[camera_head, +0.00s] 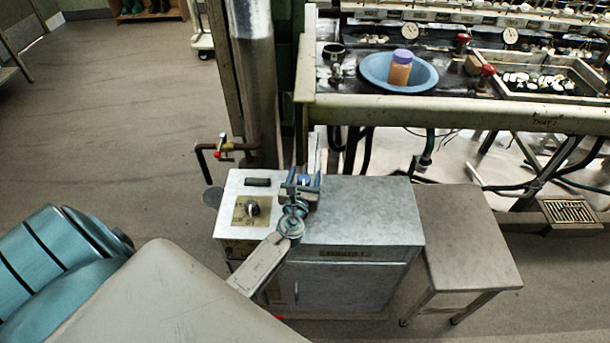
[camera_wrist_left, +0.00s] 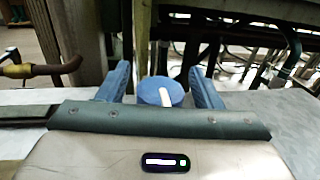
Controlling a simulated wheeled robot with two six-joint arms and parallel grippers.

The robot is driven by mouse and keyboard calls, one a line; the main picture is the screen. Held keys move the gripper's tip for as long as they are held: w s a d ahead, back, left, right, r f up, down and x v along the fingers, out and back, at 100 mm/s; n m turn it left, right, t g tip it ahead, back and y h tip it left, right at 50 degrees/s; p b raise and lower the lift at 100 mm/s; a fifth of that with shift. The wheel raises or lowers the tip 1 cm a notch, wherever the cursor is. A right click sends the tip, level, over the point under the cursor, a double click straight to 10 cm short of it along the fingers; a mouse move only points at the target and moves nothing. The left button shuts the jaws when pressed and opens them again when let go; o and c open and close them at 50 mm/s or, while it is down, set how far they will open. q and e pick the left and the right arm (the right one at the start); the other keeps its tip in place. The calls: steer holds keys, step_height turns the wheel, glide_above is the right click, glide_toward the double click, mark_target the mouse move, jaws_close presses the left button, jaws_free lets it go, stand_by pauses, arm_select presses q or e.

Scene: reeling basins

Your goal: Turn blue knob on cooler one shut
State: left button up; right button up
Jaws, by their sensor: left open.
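The cooler (camera_head: 370,215) is a grey metal cabinet with a label on its front edge. The blue knob (camera_wrist_left: 160,91) stands near its back edge and has a white pointer stripe, slanted in the left wrist view. In the head view the knob (camera_head: 304,180) is partly hidden by my gripper. My left gripper (camera_head: 303,178) is open, with one blue finger on each side of the knob. In the left wrist view the fingers of the gripper (camera_wrist_left: 163,82) show gaps to the knob. My right gripper is not in view.
A black dial (camera_head: 252,208) sits on a brass plate at the cooler's left. A pipe with a red-handled valve (camera_head: 224,146) stands behind. A grey stool (camera_head: 465,235) is at the right. A blue basin (camera_head: 372,72) with an orange jar (camera_head: 400,70) rests on the bench behind.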

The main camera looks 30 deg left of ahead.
arm_select(q)
steer(key=v, duration=0.4)
steer(key=shift+s+d+f, duration=0.1)
steer(key=shift+s+f, duration=0.05)
steer(key=shift+s, duration=0.05)
steer(key=b+v, duration=0.1)
steer(key=v, duration=0.4)
steer(key=shift+s, duration=0.25)
steer(key=shift+s+d, duration=0.15)
steer(key=shift+s, duration=0.15)
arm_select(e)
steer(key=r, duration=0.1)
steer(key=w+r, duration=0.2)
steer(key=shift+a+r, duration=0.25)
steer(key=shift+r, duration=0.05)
